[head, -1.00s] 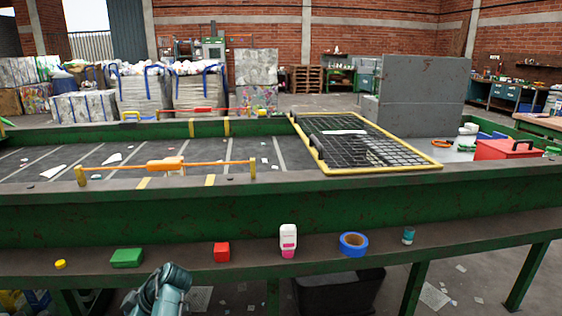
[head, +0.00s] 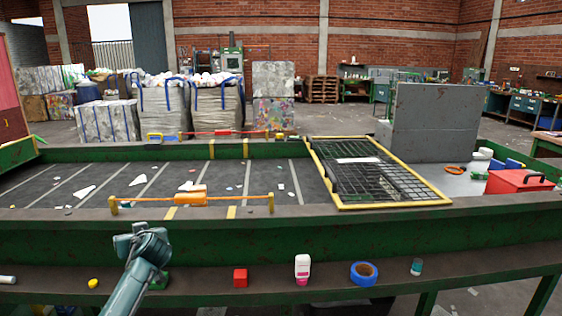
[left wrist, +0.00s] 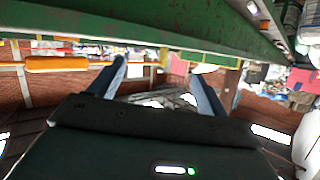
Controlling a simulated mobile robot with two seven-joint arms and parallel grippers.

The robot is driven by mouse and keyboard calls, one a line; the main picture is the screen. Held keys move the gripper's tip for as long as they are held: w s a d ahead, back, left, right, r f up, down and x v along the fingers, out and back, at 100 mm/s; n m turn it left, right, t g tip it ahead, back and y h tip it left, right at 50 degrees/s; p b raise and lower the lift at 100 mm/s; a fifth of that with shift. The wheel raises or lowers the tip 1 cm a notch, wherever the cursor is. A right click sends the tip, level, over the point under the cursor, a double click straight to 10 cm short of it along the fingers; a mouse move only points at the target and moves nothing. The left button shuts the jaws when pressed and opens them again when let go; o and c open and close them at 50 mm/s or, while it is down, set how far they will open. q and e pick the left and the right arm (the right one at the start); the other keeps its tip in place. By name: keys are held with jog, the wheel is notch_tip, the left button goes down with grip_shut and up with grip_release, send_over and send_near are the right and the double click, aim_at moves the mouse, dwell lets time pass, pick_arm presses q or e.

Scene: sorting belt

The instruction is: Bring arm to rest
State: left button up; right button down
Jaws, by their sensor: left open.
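My left arm (head: 143,265) rises at the lower left of the head view, in front of the belt's green side wall. In the left wrist view my left gripper (left wrist: 160,72) is open, with its two fingers apart. I see nothing held between them. An orange bar (left wrist: 70,64) and green beams show beyond the fingers. My right gripper is in neither view.
The front ledge holds a yellow cap (head: 93,283), a green block (head: 159,281) partly behind my arm, a red cube (head: 240,277), a white-and-pink bottle (head: 302,268), blue tape (head: 364,274) and a small teal bottle (head: 416,267). A yellow-framed grate (head: 393,205) lies beyond.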

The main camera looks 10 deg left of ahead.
pick_arm(q)
jog(key=w+d+r+m+t+h, duration=0.5)
jog(key=w+d+m+t+h, duration=0.25)
jog(key=d+m, duration=0.3)
jog(key=s+d+f+m+g+h, duration=0.1)
jog(key=s+d+f, duration=0.3)
jog(key=f, duration=0.2)
jog(key=s+d+f+h, duration=0.2)
jog(key=s+d+f, duration=0.2)
jog(key=s+f, duration=0.15)
jog(key=s+d+f+g+h, duration=0.1)
jog(key=s+d+f, duration=0.3)
jog(key=s, duration=0.6)
jog(key=s+d+f+g+h, duration=0.1)
jog(key=s+d+f, duration=0.4)
jog(key=s, duration=0.5)
jog(key=s+d+f+g+h, duration=0.1)
jog(key=s+d+f+g, duration=0.2)
jog(key=s, duration=0.7)
notch_tip(320, 180, down, 2)
jog(key=shift+s+d+f, duration=0.2)
jog(key=shift+s+d, duration=0.15)
jog(key=shift+d, duration=0.7)
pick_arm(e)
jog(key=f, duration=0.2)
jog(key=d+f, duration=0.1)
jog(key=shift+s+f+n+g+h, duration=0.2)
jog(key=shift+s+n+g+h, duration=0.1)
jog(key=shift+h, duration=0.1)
